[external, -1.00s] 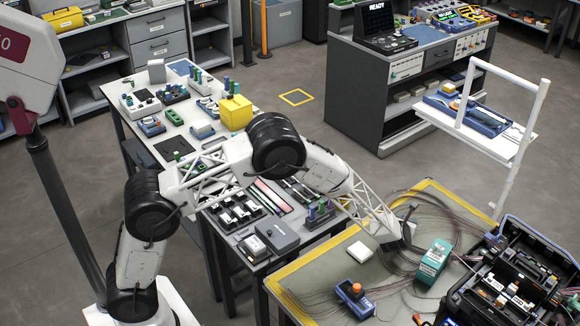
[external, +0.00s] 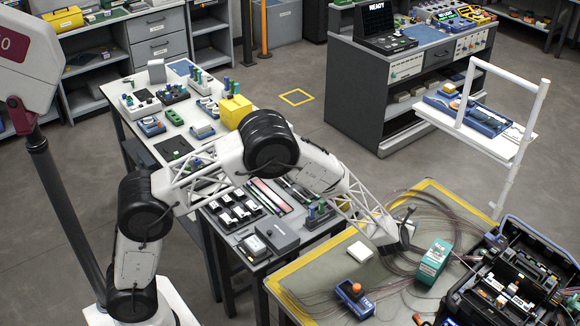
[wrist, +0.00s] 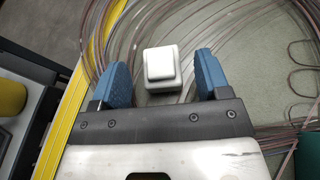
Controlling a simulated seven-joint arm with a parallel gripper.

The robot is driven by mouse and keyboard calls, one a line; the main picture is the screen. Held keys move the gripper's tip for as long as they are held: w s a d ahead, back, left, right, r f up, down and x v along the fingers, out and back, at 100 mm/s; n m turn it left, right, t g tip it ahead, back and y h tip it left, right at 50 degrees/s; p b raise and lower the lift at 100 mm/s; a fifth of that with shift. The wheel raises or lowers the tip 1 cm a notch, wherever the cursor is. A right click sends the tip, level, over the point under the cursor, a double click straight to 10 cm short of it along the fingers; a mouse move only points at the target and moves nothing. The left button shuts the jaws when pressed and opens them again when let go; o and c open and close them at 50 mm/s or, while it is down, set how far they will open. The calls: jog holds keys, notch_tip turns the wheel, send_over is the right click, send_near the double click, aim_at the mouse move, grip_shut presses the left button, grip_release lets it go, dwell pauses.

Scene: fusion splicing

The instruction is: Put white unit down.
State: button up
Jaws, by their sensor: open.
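In the wrist view a small white unit (wrist: 162,68), with a raised rounded top, is between my gripper's blue fingers (wrist: 162,78). A gap shows on both sides of it, so the fingers are apart and not closed on it. Whether it rests on the mat is hard to tell. In the external view my gripper (external: 400,240) is low over the workbench mat, among the fiber loops. A flat white block (external: 360,250) lies on the mat just left of it; I cannot tell whether this is the same unit.
Thin brown fibers (external: 440,205) loop around the gripper. A teal box (external: 432,262) stands to the right, a blue device with an orange knob (external: 355,298) is at the front, and an open black case (external: 515,275) is at far right. The mat (external: 325,272) has some bare room.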

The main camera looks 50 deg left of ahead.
jog(key=shift+v, duration=4.3)
jog(key=s+a+r+n+g+y, duration=0.3)
jog(key=s+a+r+n+g, duration=0.4)
jog(key=s+a+r+n, duration=1.25)
jog(key=s+a+r+n+g+h, duration=0.15)
jog(key=s+a+r, duration=0.3)
jog(key=s, duration=0.45)
jog(key=s+a+r+n+g+h, duration=0.1)
jog(key=s+a+r+n+h, duration=0.15)
jog(key=s+a, duration=0.45)
jog(key=s+d+n+h, duration=0.1)
jog(key=s+n, duration=0.3)
jog(key=s, duration=0.6)
jog(key=s+d+r+n+h, duration=0.1)
jog(key=s+d+n+h, duration=0.1)
jog(key=s, duration=0.9)
jog(key=shift+d+r+n+h, duration=0.25)
jog(key=shift+n+h, duration=0.35)
jog(key=shift+n, duration=0.35)
jog(key=shift+g, duration=0.25)
